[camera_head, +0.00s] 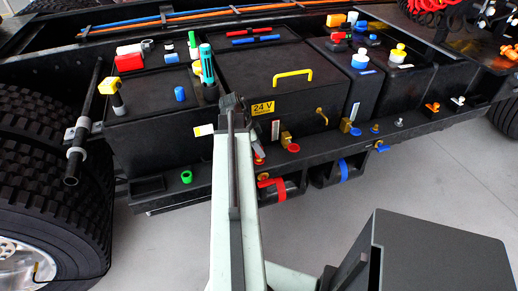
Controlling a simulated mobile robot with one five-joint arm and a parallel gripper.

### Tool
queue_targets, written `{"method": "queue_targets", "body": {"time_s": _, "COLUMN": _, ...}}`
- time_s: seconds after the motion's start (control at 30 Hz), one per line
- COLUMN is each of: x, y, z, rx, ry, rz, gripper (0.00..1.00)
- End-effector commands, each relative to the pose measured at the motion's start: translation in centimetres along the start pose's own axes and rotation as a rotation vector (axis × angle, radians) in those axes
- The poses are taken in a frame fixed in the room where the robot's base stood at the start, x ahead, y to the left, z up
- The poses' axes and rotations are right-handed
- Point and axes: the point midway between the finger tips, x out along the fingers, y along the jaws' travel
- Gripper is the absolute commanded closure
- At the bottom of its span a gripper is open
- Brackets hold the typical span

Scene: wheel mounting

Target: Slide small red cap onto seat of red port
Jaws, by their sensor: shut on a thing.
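My arm reaches up from the bottom centre, and my gripper (233,103) is the small dark end at its far tip, in front of the black battery box. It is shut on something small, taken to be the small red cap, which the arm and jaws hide. A red round fitting (293,148) sits on the dark side rail, right of the arm. Another small red piece (259,160) shows close to the arm's right edge, below a grey part. Which of these is the red port, I cannot tell.
A red-handled fitting (272,183) hangs below the rail. A yellow handle (292,76) tops the battery box. A large tyre (50,180) stands left. Grey floor is open below.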

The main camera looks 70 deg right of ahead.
Motion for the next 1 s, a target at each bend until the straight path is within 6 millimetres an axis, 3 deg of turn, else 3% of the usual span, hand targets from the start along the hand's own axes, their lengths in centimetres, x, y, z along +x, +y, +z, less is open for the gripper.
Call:
{"method": "queue_targets", "body": {"time_s": 0.57, "x": 1.8, "y": 0.0, "z": 0.7, "rx": 0.000, "ry": 0.000, "rz": 0.000, "gripper": 1.00}}
{"method": "queue_targets", "body": {"time_s": 0.97, "x": 1.6, "y": 0.0, "z": 0.7, "rx": 0.000, "ry": 0.000, "rz": 0.000, "gripper": 1.00}}
{"method": "queue_targets", "body": {"time_s": 1.0, "x": 1.6, "y": 0.0, "z": 0.7, "rx": 0.000, "ry": 0.000, "rz": 0.000, "gripper": 0.68}}
